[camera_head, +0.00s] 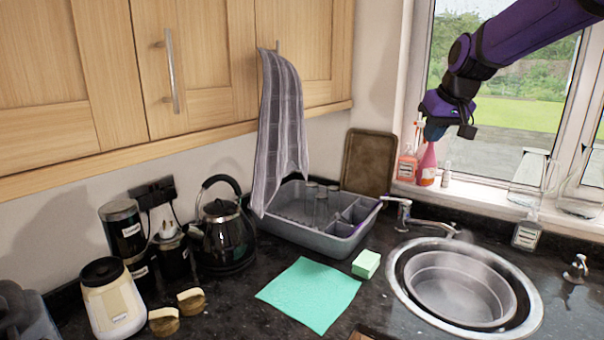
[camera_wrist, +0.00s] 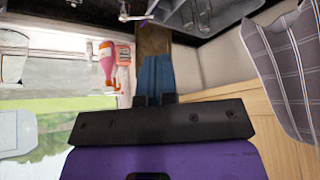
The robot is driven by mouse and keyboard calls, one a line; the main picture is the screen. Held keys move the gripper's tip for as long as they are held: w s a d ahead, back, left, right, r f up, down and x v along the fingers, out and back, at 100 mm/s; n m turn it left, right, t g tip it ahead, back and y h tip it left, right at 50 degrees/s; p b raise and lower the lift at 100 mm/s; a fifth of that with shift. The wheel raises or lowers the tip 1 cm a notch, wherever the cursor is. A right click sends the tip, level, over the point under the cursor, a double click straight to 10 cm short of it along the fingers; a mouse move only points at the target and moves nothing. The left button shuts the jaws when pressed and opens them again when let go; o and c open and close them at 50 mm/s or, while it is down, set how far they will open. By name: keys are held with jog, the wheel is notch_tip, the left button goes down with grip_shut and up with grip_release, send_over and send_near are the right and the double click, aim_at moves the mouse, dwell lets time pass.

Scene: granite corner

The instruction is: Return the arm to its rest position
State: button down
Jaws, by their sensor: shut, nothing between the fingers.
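My gripper (camera_head: 434,131) is at the upper right in the head view, at the end of my purple arm, in front of the window. It hangs in the air above the tap and the back of the counter, apart from everything. Its blue fingers also show in the wrist view (camera_wrist: 153,80), closed together with nothing between them. The wrist view looks upside down, with the counter at the top and the window at the left.
A sink (camera_head: 465,285) with a metal basin lies below right. Bottles (camera_head: 427,165) stand on the sill close behind my gripper. A grey dish rack (camera_head: 290,222), a baking tray (camera_head: 368,160), a hanging towel (camera_head: 278,125) and wooden cabinets (camera_head: 215,60) are to the left.

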jog(key=s+f, duration=0.2)
jog(key=s, duration=1.6)
jog(key=s+d+f+m+h, duration=0.1)
jog(key=s+f, duration=0.2)
jog(key=s, duration=1.5)
jog(key=shift+m, duration=0.3)
